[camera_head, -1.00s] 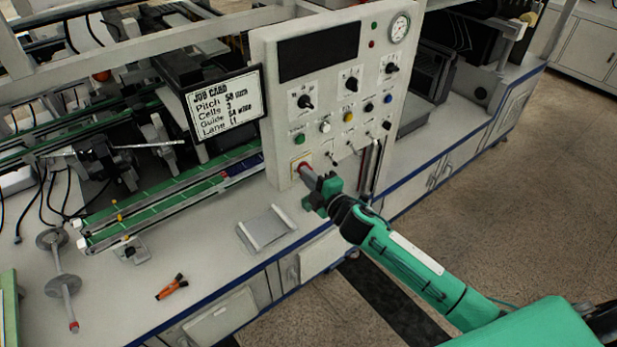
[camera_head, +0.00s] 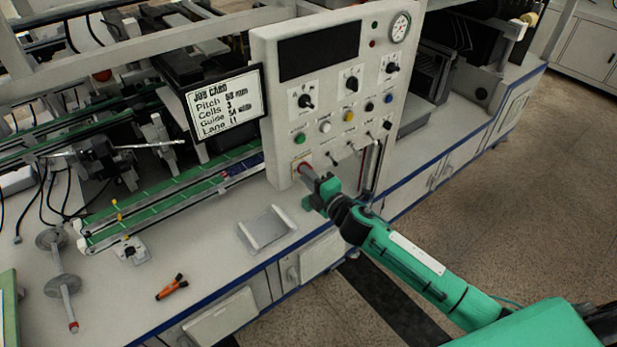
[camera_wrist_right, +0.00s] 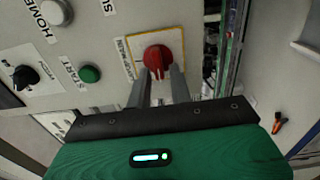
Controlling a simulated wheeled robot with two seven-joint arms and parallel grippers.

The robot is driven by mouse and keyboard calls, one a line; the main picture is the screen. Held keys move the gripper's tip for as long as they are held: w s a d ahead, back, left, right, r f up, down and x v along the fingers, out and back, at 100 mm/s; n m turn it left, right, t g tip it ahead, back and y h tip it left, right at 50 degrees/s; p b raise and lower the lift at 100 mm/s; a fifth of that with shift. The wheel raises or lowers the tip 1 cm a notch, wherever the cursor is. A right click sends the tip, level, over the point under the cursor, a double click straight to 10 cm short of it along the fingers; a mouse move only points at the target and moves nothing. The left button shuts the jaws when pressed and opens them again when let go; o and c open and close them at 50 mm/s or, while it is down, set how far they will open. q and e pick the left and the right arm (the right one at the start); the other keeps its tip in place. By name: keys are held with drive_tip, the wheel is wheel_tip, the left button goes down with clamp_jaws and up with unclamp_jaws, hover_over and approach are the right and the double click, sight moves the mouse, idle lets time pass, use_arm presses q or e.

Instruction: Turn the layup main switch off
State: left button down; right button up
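The main switch is a red rotary knob (camera_wrist_right: 158,57) on a yellow-edged plate, low on the pale control panel (camera_head: 275,120). In the head view only a bit of red shows beside the fingertips. My right gripper (camera_head: 305,172) is at the knob, reaching in from the right. In the right wrist view its two grey fingers (camera_wrist_right: 159,76) stand apart, one on each side of the knob's near end. Whether they press on it cannot be told. The switch label is partly hidden and too blurred to read fully. My left gripper is not in view.
A green start button (camera_wrist_right: 90,74) and a black selector (camera_wrist_right: 25,76) sit near the knob. Small toggles (camera_head: 352,147) lie up and right of it. A job card display (camera_head: 225,102) hangs left of the panel. A grey tray (camera_head: 267,232) and an orange tool (camera_head: 172,288) lie on the bench.

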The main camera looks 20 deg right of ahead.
drive_tip(key=shift+o, duration=0.6)
drive_tip(key=b+v, duration=0.4)
drive_tip(key=v, duration=1)
drive_tip(key=shift+w, duration=0.15)
